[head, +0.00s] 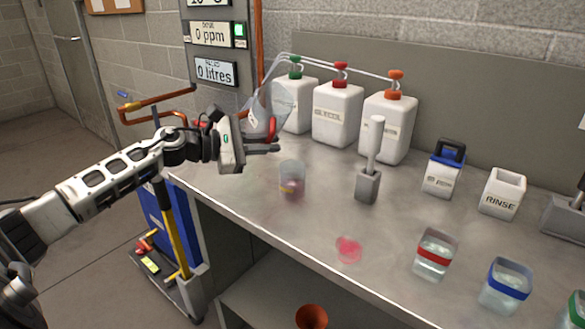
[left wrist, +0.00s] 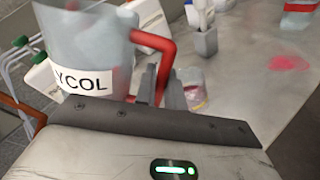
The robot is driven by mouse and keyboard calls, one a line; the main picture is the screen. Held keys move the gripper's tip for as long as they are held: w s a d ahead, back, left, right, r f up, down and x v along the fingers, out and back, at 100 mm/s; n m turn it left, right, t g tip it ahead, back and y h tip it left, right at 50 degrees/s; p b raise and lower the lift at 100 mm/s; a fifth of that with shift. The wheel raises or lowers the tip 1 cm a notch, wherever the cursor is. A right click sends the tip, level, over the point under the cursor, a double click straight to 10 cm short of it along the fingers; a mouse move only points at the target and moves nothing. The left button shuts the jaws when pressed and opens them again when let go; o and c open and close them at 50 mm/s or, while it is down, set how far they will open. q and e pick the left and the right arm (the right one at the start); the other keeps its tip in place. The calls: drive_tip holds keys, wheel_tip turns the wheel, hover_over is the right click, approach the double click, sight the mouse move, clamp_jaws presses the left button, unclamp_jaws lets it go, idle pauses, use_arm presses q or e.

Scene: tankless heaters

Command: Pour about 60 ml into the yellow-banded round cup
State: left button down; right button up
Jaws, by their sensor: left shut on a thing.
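My left gripper (head: 262,146) is shut on the red handle (head: 271,128) of a clear jug (head: 268,100). The jug is held tilted in the air, above and to the left of the round cup. In the left wrist view the jug (left wrist: 85,35) shows a label reading "YCOL", its start cut off, and the red handle (left wrist: 158,60) runs down between the fingers. The clear round cup (head: 292,176) stands upright on the bench with a yellow mark and pinkish liquid low inside. It also shows partly behind the fingers in the left wrist view (left wrist: 193,90). My right gripper is out of view.
A pink puddle (head: 348,249) lies on the metal bench (head: 310,225). White pump bottles (head: 338,113) stand behind the jug. A grey holder (head: 368,187) with a white-handled tool is right of the cup. Red-banded (head: 435,255) and blue-banded (head: 505,285) containers stand near the front edge.

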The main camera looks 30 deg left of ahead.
use_arm(q)
drive_tip(key=shift+a+f+n+b, duration=0.15)
drive_tip(key=shift+f+n+b, duration=0.25)
drive_tip(key=shift+f+b, duration=0.15)
drive_tip(key=n+b, duration=0.1)
drive_tip(key=f+h+b, duration=0.1)
drive_tip(key=shift+w+a+n+b, duration=0.2)
drive_tip(key=shift+a+n+b, duration=0.1)
drive_tip(key=shift+n+b, duration=0.1)
drive_tip(key=shift+w+a+f+n+h+b, duration=0.1)
drive_tip(key=shift+a+f+n+h+b, duration=0.15)
drive_tip(key=shift+n+b, duration=0.25)
drive_tip(key=shift+a+f+n+h+b, duration=0.1)
drive_tip(key=shift+f+n+h+b, duration=0.1)
drive_tip(key=shift+n+b, duration=0.3)
drive_tip(key=shift+a+n+t, duration=0.1)
drive_tip(key=shift+n+t, duration=0.2)
drive_tip(key=shift+n, duration=0.2)
drive_tip(key=shift+w+a+n, duration=0.1)
drive_tip(key=shift+n, duration=0.3)
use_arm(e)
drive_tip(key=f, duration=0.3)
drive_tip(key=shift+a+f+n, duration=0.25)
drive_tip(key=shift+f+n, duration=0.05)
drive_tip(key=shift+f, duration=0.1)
use_arm(q)
drive_tip(key=shift+f, duration=0.1)
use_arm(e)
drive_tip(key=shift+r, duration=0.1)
